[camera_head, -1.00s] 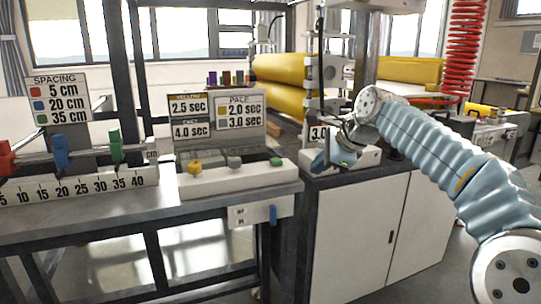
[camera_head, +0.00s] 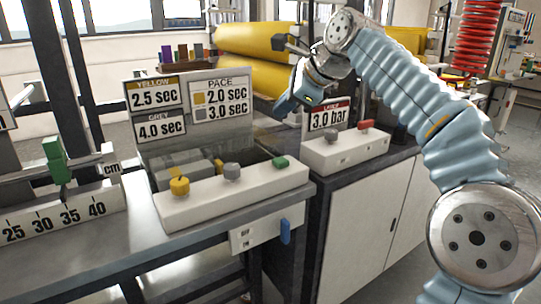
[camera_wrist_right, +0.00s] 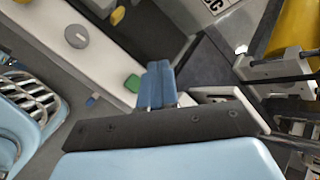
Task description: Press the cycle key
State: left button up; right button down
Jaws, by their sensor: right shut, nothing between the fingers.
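No label naming a cycle key is legible. A green key (camera_head: 281,162) sits at the right end of a white control box (camera_head: 215,200), right of a yellow knob (camera_head: 180,186) and a grey knob (camera_head: 232,171). The green key also shows in the right wrist view (camera_wrist_right: 133,83), just left of my fingertips. A red key (camera_head: 367,125) sits on a second white box (camera_head: 345,153) with its own grey knob (camera_head: 330,132). My right gripper (camera_head: 284,106) is shut and empty, above and apart from both boxes. My left gripper is not in view.
Sign boards (camera_head: 215,100) stand behind the first box. A blue lever (camera_head: 285,231) hangs below the bench front. A ruler with a green marker (camera_head: 58,160) is at the left. Yellow rolls (camera_head: 255,75) lie behind.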

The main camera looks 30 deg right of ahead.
send_over(283, 161)
notch_tip(283, 161, down, 5)
jog(key=shift+s+b, duration=0.15)
jog(key=shift+b, duration=0.25)
notch_tip(283, 161, down, 2)
jog(key=shift+f+b, duration=0.15)
jog(key=shift+b, duration=0.9)
jog(key=shift+f+b, duration=0.5)
jog(key=shift+f, duration=0.25)
dwell(0.5)
jog(key=shift+f, duration=0.35)
